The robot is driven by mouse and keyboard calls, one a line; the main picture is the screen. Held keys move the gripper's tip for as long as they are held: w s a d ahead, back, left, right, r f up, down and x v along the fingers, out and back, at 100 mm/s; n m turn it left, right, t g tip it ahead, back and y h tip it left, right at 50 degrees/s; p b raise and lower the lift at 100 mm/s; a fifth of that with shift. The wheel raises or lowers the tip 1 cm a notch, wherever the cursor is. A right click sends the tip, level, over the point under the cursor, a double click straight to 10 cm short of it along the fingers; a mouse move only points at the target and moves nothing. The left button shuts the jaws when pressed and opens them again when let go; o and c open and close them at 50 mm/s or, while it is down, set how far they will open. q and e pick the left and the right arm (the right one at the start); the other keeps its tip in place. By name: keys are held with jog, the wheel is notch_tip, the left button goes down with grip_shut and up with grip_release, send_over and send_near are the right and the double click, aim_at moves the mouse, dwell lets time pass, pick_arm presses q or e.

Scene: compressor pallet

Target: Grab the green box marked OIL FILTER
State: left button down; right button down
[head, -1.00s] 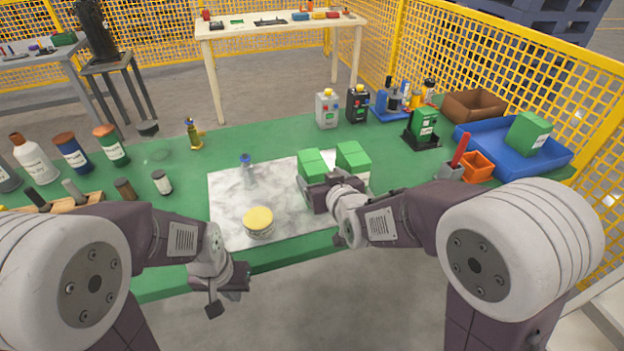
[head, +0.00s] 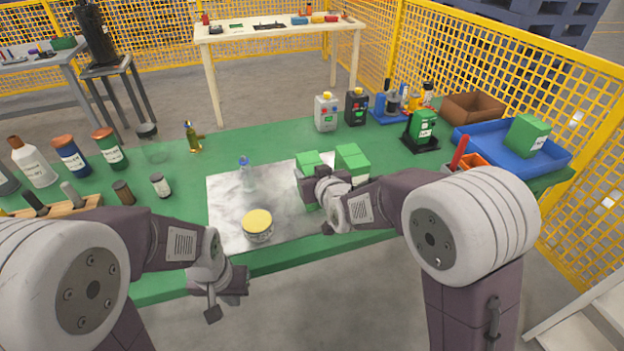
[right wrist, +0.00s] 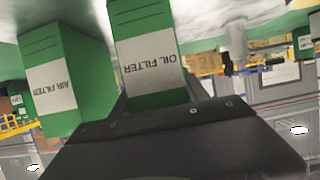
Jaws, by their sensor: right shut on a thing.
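The green OIL FILTER box (head: 307,159) stands on the grey mat (head: 225,205), left of the similar green AIR FILTER box (head: 352,160). My right gripper (head: 312,187) is at its near side, shut on it. In the right wrist view, the OIL FILTER box (right wrist: 143,20) appears upside down, its white label facing me, with the dark right gripper (right wrist: 158,98) around its lower part in the picture. The AIR FILTER box (right wrist: 65,80) is beside it there, not held. My left gripper (head: 222,292) hangs empty at the table's front edge; its finger gap is unclear.
A yellow-lidded tin (head: 257,225) and a small clear bottle (head: 246,172) stand on the mat. A blue tray (head: 480,140) with a green box is at the right. Bottles line the left side. The mat's middle is clear.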

notch_tip(320, 180, up, 10)
jog(key=p, duration=0.3)
jog(key=shift+f, duration=0.25)
jog(key=shift+r+p, duration=0.3)
jog(key=shift+r, duration=0.05)
